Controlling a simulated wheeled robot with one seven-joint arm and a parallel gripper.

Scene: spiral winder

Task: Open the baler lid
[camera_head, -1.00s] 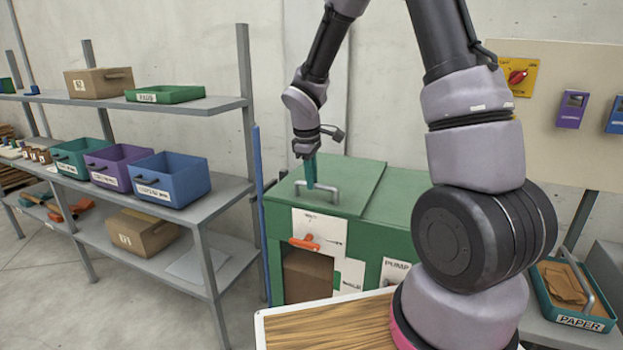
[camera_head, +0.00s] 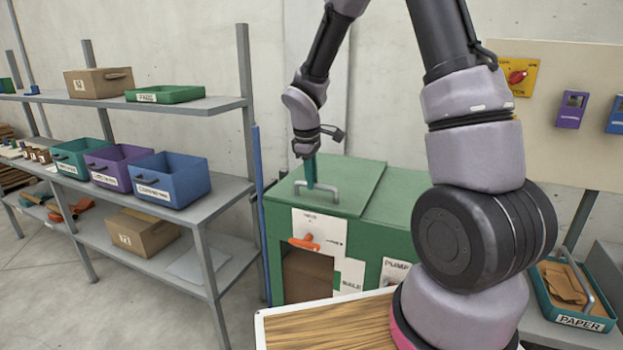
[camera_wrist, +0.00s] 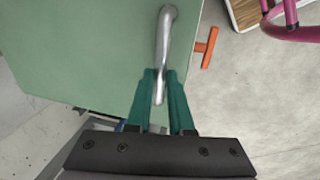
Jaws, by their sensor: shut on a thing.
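The green baler (camera_head: 278,238) stands in the middle of the head view, with its flat green lid (camera_head: 345,180) down on top. A grey bar handle (camera_head: 325,192) sits near the lid's front edge; in the wrist view the handle (camera_wrist: 166,45) is a shiny metal bar. My gripper (camera_head: 311,180) reaches down to the handle from above. In the wrist view its green fingers (camera_wrist: 160,90) lie on both sides of the handle's end and are shut on it. An orange lever (camera_head: 304,243) is on the baler's front, and it also shows in the wrist view (camera_wrist: 206,48).
A grey shelf rack (camera_head: 222,190) with bins and boxes stands left of the baler. A wooden-topped table (camera_head: 320,325) is in front. A teal paper bin (camera_head: 575,318) is at the right. Bare wall rises behind the lid.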

